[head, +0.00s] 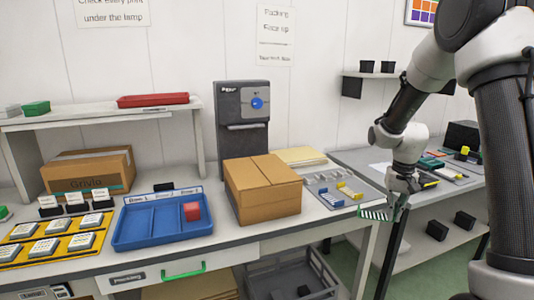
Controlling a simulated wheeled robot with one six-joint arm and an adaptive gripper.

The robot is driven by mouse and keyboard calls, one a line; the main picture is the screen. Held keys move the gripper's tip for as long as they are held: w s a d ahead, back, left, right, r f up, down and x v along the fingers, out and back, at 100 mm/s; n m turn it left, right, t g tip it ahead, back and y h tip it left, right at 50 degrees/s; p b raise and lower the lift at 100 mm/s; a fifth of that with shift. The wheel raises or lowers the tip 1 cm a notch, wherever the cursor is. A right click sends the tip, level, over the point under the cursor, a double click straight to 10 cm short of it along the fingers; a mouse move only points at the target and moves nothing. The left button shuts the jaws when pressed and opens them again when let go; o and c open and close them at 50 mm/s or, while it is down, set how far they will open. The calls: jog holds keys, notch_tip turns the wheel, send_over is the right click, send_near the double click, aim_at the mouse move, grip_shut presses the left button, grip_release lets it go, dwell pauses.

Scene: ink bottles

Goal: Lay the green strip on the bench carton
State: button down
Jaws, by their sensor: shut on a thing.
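A green-and-white striped strip (376,214) juts out to the left from my gripper (396,200), just past the right end of the front bench. My gripper is shut on it and holds it in the air. A closed plain brown carton (262,183) stands on the bench (273,232), left of my gripper and apart from it. Its top is bare. Another brown carton (88,170), with printing and a teal band, stands at the left under a shelf. The fingertips are small and partly hidden in this view.
A grey tray (318,197) with blue and yellow pieces lies between the plain carton and my gripper. A blue compartment tray (150,236) holding a red block is left of that carton. A dark machine (242,115) stands behind it. A second bench is at the right.

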aim_at(375, 216)
jog(key=a+f+n, duration=0.1)
jog(key=a+f, duration=0.1)
jog(key=w+a+f+n, duration=0.1)
jog(key=a+f, duration=0.2)
jog(key=shift+w+a+f, duration=0.1)
jog(key=shift+f, duration=0.1)
jog(key=shift+n, duration=0.7)
jog(key=a+f, duration=0.2)
jog(key=s+a+f, duration=0.1)
jog(key=a, duration=0.1)
jog(key=shift+a+f, duration=0.2)
jog(key=shift+f, duration=0.2)
jog(key=shift+a, duration=0.1)
